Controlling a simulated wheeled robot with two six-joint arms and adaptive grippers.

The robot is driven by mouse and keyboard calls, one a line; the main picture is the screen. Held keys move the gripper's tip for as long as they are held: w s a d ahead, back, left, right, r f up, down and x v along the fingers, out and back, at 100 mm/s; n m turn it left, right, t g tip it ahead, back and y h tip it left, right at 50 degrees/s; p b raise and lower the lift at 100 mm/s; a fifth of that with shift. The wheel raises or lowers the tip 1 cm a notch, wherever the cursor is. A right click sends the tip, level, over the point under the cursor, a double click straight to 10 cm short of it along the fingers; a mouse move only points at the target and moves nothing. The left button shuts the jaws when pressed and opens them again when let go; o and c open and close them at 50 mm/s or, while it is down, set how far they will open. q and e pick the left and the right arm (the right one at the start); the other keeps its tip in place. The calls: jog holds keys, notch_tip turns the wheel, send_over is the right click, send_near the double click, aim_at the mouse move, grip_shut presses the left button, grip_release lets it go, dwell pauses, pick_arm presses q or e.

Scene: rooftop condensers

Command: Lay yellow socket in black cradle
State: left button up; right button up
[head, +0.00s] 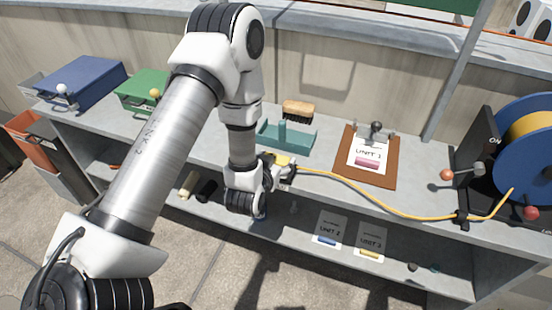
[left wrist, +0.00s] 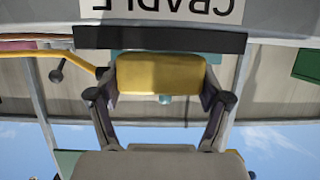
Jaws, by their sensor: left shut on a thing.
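The yellow socket (head: 283,159) is on the end of an orange cable, over the shelf in front of a teal tray. My left gripper (head: 277,167) is shut on it. In the left wrist view, the yellow socket (left wrist: 160,72) sits between the two fingers of the left gripper (left wrist: 160,88). The black cradle (left wrist: 160,39) shows there as a dark bar just beyond the socket, beside an upside-down CRADLE label. I cannot tell whether the socket touches it. My right gripper is out of view.
The cable (head: 400,208) runs right to a blue reel (head: 525,140). A teal tray (head: 292,146), a brush (head: 298,109) and a brown clipboard (head: 382,173) stand near. Blue (head: 85,80) and green (head: 145,88) boxes stand left. Cards lie on the lower shelf.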

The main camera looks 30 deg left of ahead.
pick_arm(q)
jog(key=shift+s, duration=0.1)
jog(key=shift+f, duration=0.1)
jog(key=shift+f+b, duration=0.45)
jog(key=shift+b, duration=0.05)
jog(key=o, duration=1.2)
